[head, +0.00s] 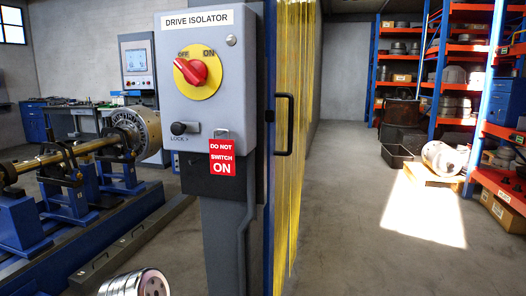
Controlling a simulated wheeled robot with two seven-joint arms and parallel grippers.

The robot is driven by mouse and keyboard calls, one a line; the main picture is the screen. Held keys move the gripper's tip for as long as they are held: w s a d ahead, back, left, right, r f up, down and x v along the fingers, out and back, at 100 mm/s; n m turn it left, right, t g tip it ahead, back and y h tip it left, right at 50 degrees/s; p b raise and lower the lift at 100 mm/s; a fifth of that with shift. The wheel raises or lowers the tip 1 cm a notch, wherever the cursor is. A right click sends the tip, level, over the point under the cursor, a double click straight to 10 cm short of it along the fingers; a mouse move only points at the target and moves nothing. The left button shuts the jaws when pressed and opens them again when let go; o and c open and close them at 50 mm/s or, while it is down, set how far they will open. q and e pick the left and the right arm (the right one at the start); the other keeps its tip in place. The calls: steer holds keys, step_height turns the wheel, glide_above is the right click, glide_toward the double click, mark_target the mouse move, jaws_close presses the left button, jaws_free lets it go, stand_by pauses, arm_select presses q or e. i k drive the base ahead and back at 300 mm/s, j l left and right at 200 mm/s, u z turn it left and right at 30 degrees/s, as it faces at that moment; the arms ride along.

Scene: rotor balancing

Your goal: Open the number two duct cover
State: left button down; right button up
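I see no duct cover marked with a number two in the head view. A grey drive isolator box (215,110) on a post fills the centre left. Its red knob (190,71) on a yellow plate is turned toward OFF. A red "DO NOT SWITCH ON" tag (222,158) hangs below, beside a black lock knob (180,128).
A yellow strip curtain (295,110) and a black handle (286,125) stand right of the box. A balancing machine with a brass-coloured shaft (85,146) is at left. Loaded shelves (466,48) line the right. The middle floor (350,200) is clear.

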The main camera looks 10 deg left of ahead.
mark_target(124, 241)
steer(key=u, duration=1.35)
steer(key=i+j+u, duration=0.65)
steer(key=i, duration=0.2)
steer(key=i+u, duration=0.35)
steer(key=i+z, duration=0.4)
steer(key=i+j+z, duration=0.2)
steer(key=i+z, duration=0.25)
steer(key=i+l+z, duration=0.15)
steer(key=i+z, duration=0.15)
steer(key=z, duration=0.15)
steer(key=i+z, duration=0.65)
steer(key=z, duration=0.25)
steer(key=i+l+z, duration=0.15)
steer(key=i, duration=1.05)
steer(key=i+u, duration=0.4)
steer(key=i+l+u, duration=0.1)
steer(key=u, duration=0.3)
steer(key=i+l+u, duration=0.3)
steer(key=u, duration=0.15)
steer(key=i+l+u, duration=0.4)
steer(key=k+j, duration=0.05)
steer(key=j, duration=0.05)
